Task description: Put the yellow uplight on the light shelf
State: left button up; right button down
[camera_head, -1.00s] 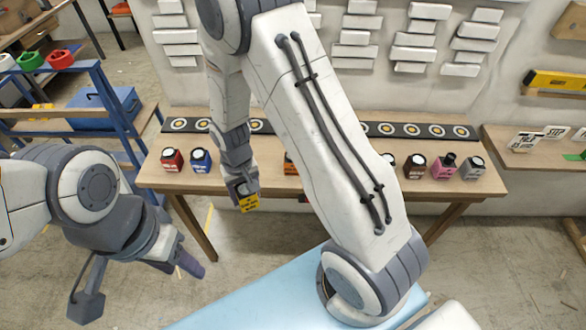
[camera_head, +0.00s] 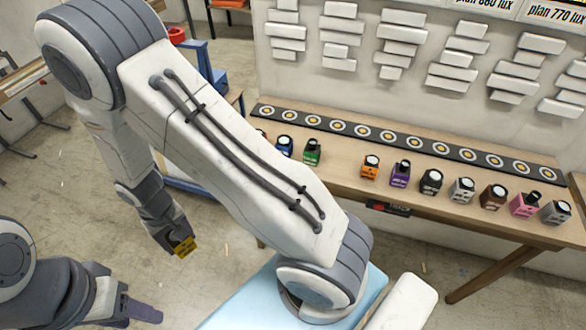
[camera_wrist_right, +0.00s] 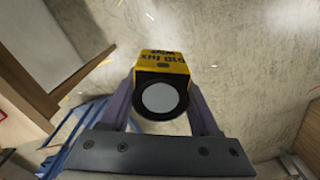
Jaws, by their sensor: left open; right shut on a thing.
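The yellow uplight (camera_head: 186,246) is a small yellow block held by my right gripper (camera_head: 178,240), over open floor left of the bench. In the right wrist view the uplight (camera_wrist_right: 162,68) sits between the two fingers, with dark upside-down lettering on its yellow face and a round white lens in a black end facing the camera. The light shelf appears to be the wooden bench (camera_head: 345,172), with a black strip (camera_head: 390,137) of round white-and-yellow marks along its back. My left gripper (camera_head: 145,312) is low at the left, empty and open, clear of the bench.
Blue, green, orange, purple, black, grey, brown and pink uplights stand in a row along the bench front, with a gap between green (camera_head: 312,153) and orange (camera_head: 370,168). White wall blocks (camera_head: 400,48) rise behind. A blue rack (camera_head: 205,70) stands left. My right arm hides part of the bench.

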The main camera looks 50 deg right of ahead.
aim_at(338, 167)
jog(key=u, duration=1.55)
jog(key=k, duration=1.2)
jog(key=z, duration=1.5)
jog(key=i, duration=0.5)
jog(key=u, duration=0.05)
